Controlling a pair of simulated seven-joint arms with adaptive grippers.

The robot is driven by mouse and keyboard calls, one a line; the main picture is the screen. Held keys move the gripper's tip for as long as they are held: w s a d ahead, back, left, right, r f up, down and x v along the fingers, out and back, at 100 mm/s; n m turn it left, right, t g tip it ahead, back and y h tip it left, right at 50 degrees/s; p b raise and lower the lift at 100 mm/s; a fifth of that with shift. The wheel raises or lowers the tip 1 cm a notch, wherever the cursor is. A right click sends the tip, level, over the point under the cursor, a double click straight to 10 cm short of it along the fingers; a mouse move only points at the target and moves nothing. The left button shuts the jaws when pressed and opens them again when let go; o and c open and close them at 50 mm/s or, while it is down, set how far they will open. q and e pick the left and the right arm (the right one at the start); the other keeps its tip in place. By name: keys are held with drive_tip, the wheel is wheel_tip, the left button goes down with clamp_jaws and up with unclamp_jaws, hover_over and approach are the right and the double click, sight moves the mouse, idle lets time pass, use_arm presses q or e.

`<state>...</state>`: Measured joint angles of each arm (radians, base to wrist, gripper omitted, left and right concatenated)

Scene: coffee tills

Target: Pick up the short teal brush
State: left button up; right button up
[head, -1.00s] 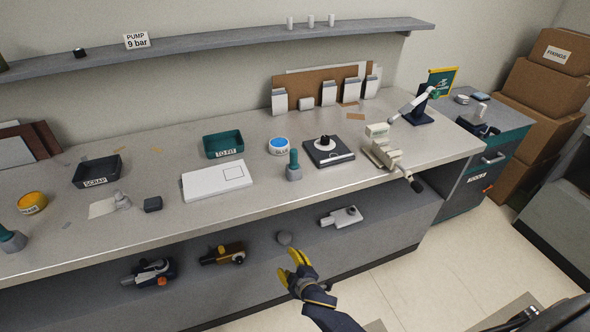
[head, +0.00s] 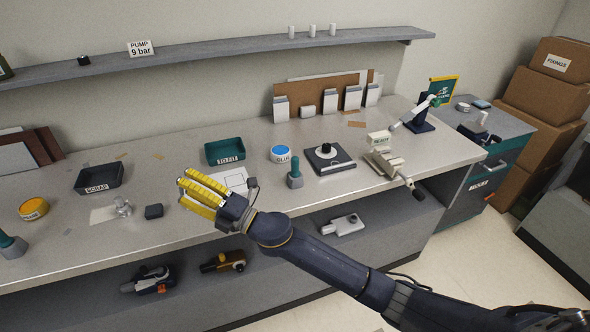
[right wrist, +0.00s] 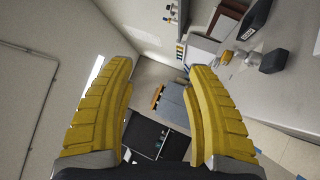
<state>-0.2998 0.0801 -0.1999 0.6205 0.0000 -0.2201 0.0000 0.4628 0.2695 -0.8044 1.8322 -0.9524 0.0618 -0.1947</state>
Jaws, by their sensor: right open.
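A second teal-handled piece (head: 11,244) stands at the far left edge, partly cut off by the frame. I cannot tell for certain which is the short one. My right gripper (head: 184,187) is open and empty over the counter's front part, left of the first brush and apart from it. Its yellow fingers stand wide apart in the right wrist view (right wrist: 160,68), with nothing between them. My left gripper is not in view.
My right forearm reaches across the counter's front, passing close below the brush. A scrap tray (head: 99,179), a to-fit tray (head: 224,152), a glue tub (head: 281,154) and a black scale-like pad (head: 330,160) stand around.

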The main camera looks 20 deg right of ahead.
drive_tip(key=s+a+n+g+y, duration=0.1)
drive_tip(key=a+n+g+y, duration=0.1)
drive_tip(key=a+n+g, duration=0.35)
wheel_tip(320, 180, up, 4)
drive_tip(key=r+n+g+h, duration=0.1)
drive_tip(key=n+g+h, duration=0.5)
drive_tip(key=h, duration=1.4)
hover_over(295, 167)
drive_tip(key=w, duration=0.1)
drive_tip(key=shift+m+g, duration=0.35)
drive_tip(key=shift+g, duration=0.1)
drive_tip(key=f, duration=1.7)
drive_tip(key=shift+w+d+f, duration=0.1)
drive_tip(key=shift+w+d, duration=0.1)
clamp_jaws()
